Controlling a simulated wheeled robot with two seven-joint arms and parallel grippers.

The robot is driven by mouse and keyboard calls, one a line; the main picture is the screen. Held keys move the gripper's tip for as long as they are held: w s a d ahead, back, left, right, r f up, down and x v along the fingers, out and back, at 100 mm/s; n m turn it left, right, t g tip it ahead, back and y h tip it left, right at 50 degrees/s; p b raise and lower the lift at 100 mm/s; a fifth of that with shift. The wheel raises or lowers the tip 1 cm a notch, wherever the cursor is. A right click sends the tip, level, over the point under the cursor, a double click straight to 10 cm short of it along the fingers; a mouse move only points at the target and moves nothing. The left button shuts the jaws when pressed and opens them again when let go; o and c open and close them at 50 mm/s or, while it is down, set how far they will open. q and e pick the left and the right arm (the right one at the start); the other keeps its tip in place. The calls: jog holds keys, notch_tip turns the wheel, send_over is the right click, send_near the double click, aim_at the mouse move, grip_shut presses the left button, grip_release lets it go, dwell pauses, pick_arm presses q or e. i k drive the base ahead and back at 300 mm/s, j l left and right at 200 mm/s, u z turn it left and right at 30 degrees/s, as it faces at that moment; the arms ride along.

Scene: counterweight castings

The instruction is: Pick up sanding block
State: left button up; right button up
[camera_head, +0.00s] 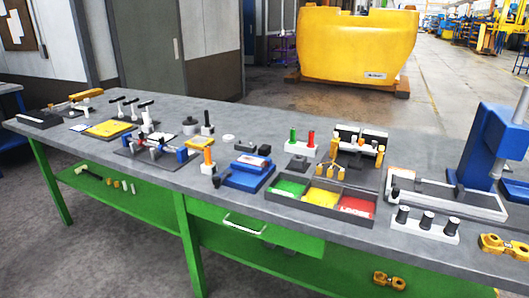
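I cannot tell for certain which thing is the sanding block. A long dark block (40,119) lies at the far left end of the grey workbench (110,165), near a tan, wooden-looking piece (86,95). Two small dark blocks (245,147) sit near the middle of the bench, behind a blue block-shaped item (245,174) with a white and orange piece on top. None of these is held. Neither of my grippers shows in the head view.
A tray with green, yellow and red compartments (289,187) stands right of the middle. A tall blue press (490,145) stands at the right. A white strip with black knobs (424,227) lies at the front edge. Bare bench runs along the front left.

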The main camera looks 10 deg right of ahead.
aim_at(264, 150)
jog(key=i+j, duration=0.15)
jog(key=j, duration=0.3)
jog(key=i+j+z, duration=0.1)
jog(key=j, duration=0.35)
jog(key=i+j+z, duration=0.1)
jog(key=j, duration=0.35)
jog(key=i+j, duration=0.2)
jog(key=j, duration=0.3)
jog(key=i+j+z, duration=0.1)
jog(key=j, duration=0.35)
